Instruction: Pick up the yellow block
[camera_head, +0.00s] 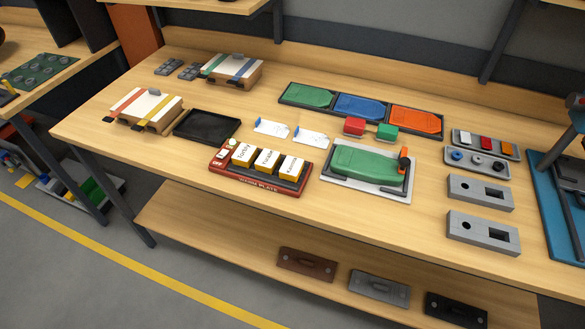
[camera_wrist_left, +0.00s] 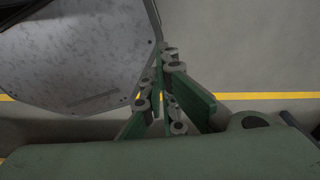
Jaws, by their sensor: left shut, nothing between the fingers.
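I cannot tell which thing is the task's yellow block. A small flat yellow piece (camera_head: 25,181) shows at the lower left edge in the head view. Blocks with yellow-orange sides and white labelled tops (camera_head: 266,160) stand on a red warming plate (camera_head: 227,178) on the long bench. In the left wrist view my left gripper (camera_wrist_left: 165,88) has its green fingers shut and empty, with grey floor behind them. No yellow block shows there. Neither gripper shows in the head view, so their distance from these things cannot be told.
The long wooden bench (camera_head: 440,235) also holds a black tray (camera_head: 207,127), a green case on a white board (camera_head: 370,160), coloured panels (camera_head: 358,107) and grey slotted blocks (camera_head: 482,229). A lower shelf (camera_head: 225,230) carries handled plates. The floor (camera_head: 60,280) in front is clear.

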